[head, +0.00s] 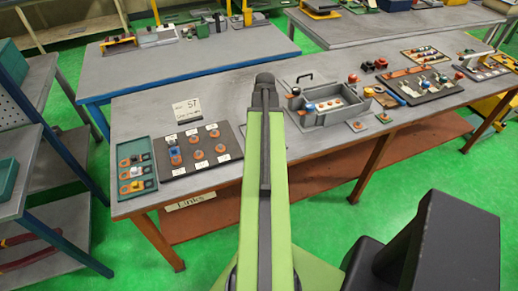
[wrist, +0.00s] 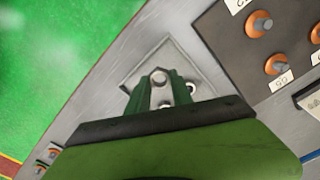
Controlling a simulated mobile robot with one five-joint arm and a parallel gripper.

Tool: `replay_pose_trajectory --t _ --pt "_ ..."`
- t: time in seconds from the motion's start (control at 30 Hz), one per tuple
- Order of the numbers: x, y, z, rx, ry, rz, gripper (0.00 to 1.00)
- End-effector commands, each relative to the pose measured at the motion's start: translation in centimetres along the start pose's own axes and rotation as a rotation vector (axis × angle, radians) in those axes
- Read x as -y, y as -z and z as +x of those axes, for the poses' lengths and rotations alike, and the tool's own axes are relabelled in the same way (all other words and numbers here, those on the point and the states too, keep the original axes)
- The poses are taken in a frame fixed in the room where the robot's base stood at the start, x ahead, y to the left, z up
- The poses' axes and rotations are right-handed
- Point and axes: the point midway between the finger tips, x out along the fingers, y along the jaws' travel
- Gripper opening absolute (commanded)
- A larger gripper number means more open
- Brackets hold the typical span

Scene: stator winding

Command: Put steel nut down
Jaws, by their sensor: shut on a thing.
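In the wrist view my gripper (wrist: 160,84) has its two green fingers close together on a steel nut (wrist: 160,76), a small grey ring at the fingertips. Behind the nut is a square grey plate or shallow tray (wrist: 166,52) with a pale rim, on the metal table. Other small shiny round pieces (wrist: 191,87) show beside the fingers over this square. I cannot tell whether the held nut touches the surface. In the head view my green arm reaches forward over the workbench (head: 225,106), and the nut and fingertips are hidden behind it.
A dark board (wrist: 295,68) with orange-based pegs (wrist: 278,65) and white labels lies to the right in the wrist view. In the head view a green tray (head: 151,183) lies at the bench's left end, and a grey open box (head: 316,122) stands right of my arm.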

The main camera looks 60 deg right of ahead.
Motion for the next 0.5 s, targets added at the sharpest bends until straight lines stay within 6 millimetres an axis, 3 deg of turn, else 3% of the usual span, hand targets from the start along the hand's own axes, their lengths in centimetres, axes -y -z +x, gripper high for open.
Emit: replay_pose_trajectory --t 0.1,0.33,0.5 --pt "1.6 0.5 1.2 0.000 0.000 -0.001 0.00" --pt "1.9 0.5 1.6 0.000 0.000 0.001 0.00" --pt "1.9 0.5 4.7 0.000 0.000 0.000 0.00"
